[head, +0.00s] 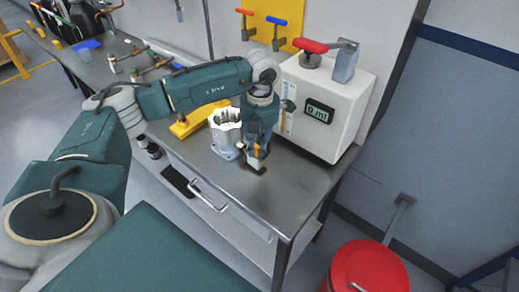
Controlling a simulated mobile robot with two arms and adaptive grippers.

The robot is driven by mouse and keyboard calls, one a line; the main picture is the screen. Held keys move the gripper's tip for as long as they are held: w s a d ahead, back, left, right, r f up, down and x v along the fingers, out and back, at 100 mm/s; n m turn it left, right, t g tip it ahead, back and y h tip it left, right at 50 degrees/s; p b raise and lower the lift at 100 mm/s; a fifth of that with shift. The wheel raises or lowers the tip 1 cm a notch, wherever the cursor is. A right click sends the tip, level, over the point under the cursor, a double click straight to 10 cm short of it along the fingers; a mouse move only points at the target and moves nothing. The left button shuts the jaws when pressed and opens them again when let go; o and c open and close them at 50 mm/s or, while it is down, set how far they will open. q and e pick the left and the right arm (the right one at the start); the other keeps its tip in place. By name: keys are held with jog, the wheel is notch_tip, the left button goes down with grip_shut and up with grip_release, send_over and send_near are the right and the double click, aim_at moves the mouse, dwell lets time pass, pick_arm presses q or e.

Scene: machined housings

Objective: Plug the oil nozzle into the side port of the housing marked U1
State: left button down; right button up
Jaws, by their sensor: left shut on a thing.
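A silvery machined housing (226,132) with an open, toothed-looking top stands upright on the steel bench. Its U1 mark and side port cannot be made out. My left gripper (258,158) points down just right of the housing, low over the bench near its front edge. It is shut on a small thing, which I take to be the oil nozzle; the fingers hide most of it. I cannot tell whether it touches the housing. My right gripper is not in view.
A white dispenser box (325,107) reading 0 ml stands behind and right of the gripper, with a red-handled valve on top. A yellow block (190,123) lies left of the housing. The bench (291,188) is clear at front right. A red bin (369,268) stands on the floor.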

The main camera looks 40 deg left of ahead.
pick_arm(q)
jog(key=shift+a, duration=0.2)
jog(key=c, duration=1.6)
grip_release()
jog(key=shift+o, duration=0.2)
jog(key=shift+r, duration=0.3)
notch_tip(320, 180, up, 12)
jog(key=shift+d+f, duration=0.25)
jog(key=shift+d, duration=0.05)
jog(key=shift+s+f, duration=0.1)
